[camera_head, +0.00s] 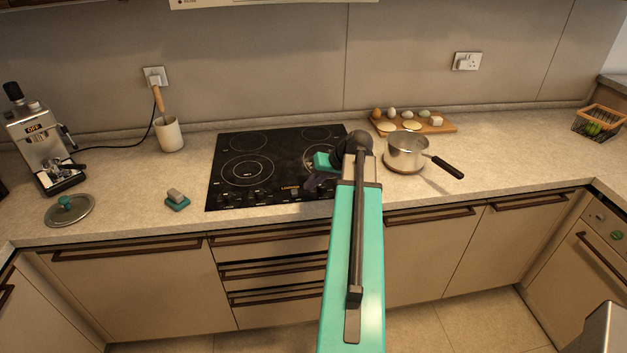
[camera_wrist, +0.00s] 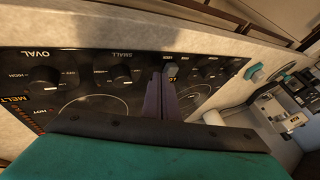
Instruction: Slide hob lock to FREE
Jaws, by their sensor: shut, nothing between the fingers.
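The black glass hob (camera_head: 230,188) is set in the counter, with a row of black knobs on its front strip. A small orange display (camera_head: 289,187) sits mid-strip; its word looks like "LOCKED" but is too small to read surely. Just below it is a small grey-blue slider (camera_head: 295,192), which also shows in the wrist view (camera_wrist: 171,70) beside my fingertips. My gripper (camera_head: 311,183) is shut and empty, low over the front strip, right of the slider in the head view. In the wrist view its dark fingers (camera_wrist: 163,82) hide part of the display. I cannot tell whether they touch the slider.
A steel saucepan (camera_head: 405,151) stands right of the hob, near a board of eggs and other food (camera_head: 437,128). A sponge (camera_head: 177,200) and a lid (camera_head: 70,210) lie to the left, near a coffee machine (camera_head: 45,150). Several knobs flank the slider.

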